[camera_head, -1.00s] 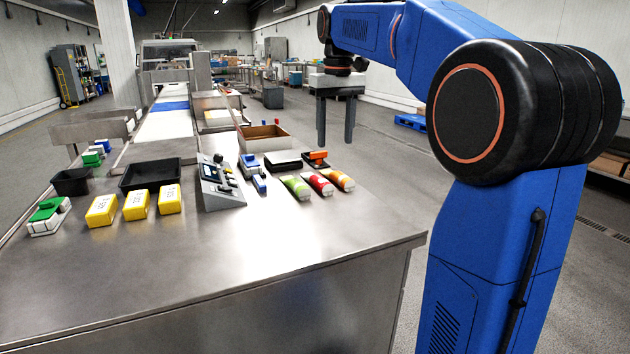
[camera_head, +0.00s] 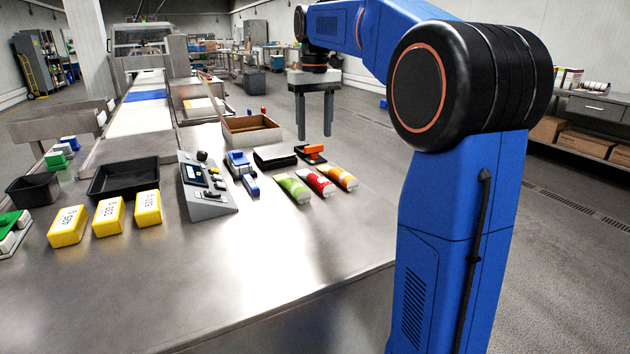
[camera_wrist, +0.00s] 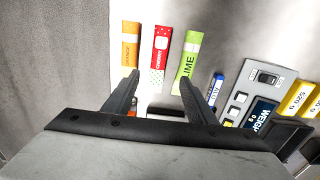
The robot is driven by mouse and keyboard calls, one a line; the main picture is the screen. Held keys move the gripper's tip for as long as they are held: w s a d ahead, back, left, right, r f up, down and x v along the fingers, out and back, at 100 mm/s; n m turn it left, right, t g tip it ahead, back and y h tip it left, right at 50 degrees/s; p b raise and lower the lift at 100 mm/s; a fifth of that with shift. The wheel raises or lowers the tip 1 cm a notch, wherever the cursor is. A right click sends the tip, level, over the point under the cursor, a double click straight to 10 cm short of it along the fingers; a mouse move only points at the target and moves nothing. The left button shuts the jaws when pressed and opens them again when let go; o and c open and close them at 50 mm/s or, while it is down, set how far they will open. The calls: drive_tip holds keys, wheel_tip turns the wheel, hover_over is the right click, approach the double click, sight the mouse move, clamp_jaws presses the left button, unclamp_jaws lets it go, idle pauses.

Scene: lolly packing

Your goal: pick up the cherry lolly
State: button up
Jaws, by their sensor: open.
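The cherry lolly is a red packet (camera_head: 317,181) with a white end, lying on the steel table between the green lime packet (camera_head: 292,188) and the orange packet (camera_head: 341,178). In the wrist view the cherry lolly (camera_wrist: 160,48), labelled CHERRY, shows between the orange packet (camera_wrist: 130,46) and the lime packet (camera_wrist: 188,60). My gripper (camera_head: 314,136) hangs pointing down, well above the table, its fingers apart with nothing between them. In the wrist view my gripper (camera_wrist: 159,78) has its open fingers spread to either side of the cherry lolly's lower end, with the lolly beyond them.
A brown open box (camera_head: 250,132) is behind. Several yellow blocks (camera_head: 108,215) are left. The front table surface is clear.

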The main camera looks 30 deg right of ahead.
sight(316, 174)
drive_tip(key=f, duration=1.2)
drive_tip(key=shift+d+f, duration=0.2)
drive_tip(key=shift+f, duration=0.2)
drive_tip(key=shift+c, duration=0.6)
drive_tip(key=c, duration=1)
